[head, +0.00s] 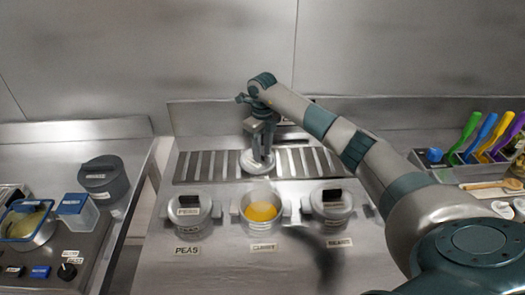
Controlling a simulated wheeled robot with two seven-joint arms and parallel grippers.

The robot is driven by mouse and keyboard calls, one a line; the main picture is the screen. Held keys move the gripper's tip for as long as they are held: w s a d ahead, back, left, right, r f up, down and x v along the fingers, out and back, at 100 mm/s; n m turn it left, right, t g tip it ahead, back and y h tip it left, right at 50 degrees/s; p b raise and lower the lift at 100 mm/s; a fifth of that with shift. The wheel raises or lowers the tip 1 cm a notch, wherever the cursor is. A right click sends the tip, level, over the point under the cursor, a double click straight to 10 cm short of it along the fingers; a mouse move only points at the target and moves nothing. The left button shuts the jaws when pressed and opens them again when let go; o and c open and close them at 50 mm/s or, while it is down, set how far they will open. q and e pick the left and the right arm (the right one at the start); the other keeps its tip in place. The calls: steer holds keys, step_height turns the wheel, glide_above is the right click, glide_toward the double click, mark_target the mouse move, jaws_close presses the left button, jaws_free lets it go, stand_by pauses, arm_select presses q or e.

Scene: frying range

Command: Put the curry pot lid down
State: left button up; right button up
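The curry pot (262,207) stands uncovered in the middle of the counter, with yellow-orange curry showing inside, behind a label reading CURRY. Its round silver lid (249,167) is behind the pot, at the slatted grate (205,165). My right gripper (260,152) points down over the lid and appears shut on its handle, which the fingers mostly hide. I cannot tell whether the lid touches the grate or hangs just above it. My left gripper is not in view.
Lidded pots of peas (188,217) and beans (331,211) flank the curry pot. A grey canister (104,178), a clear blue-lidded box (78,211) and a fryer pan (30,228) stand left. Colored-handled utensils (485,132) are at right. The grate is bare on both sides of the lid.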

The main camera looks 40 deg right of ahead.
mark_target(263, 154)
steer(key=shift+r, duration=0.1)
steer(key=shift+r, duration=0.35)
step_height(263, 154, up, 12)
steer(key=b, duration=0.4)
steer(key=shift+f, duration=0.25)
stand_by(0.5)
